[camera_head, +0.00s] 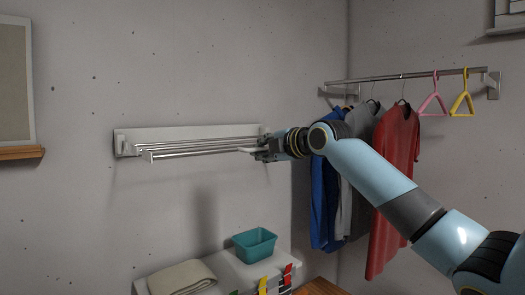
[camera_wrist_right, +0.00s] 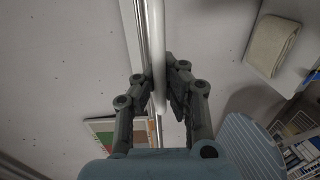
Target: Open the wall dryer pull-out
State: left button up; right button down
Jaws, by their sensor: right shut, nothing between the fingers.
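The wall dryer pull-out (camera_head: 190,145) is a white wall plate with several thin metal bars, mounted on the back wall left of centre in the head view. Its bars lie close to the wall, the front one standing slightly out. My right gripper (camera_head: 257,152) is at the right end of the front bar. In the right wrist view, the pale front bar (camera_wrist_right: 157,35) runs down to the fingertips of the right gripper (camera_wrist_right: 160,78). The fingers are shut with nothing held; whether they touch the bar is unclear. My left gripper is out of view.
Below the dryer are a folded beige towel (camera_head: 182,278) and a teal basket (camera_head: 254,244) on a white top. To the right, blue, grey and red shirts (camera_head: 393,190) hang from a wall rail (camera_head: 400,79), near my right arm.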

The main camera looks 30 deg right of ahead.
jog(key=shift+w, duration=0.1)
jog(key=c, duration=1.4)
grip_release()
jog(key=shift+c, duration=0.2)
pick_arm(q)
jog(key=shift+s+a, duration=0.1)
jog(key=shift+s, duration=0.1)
pick_arm(e)
jog(key=shift+o, duration=0.3)
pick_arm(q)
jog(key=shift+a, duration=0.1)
pick_arm(e)
jog(key=shift+s+d, duration=0.1)
jog(key=shift+s, duration=0.35)
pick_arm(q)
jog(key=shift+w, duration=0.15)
pick_arm(e)
jog(key=v, duration=1.1)
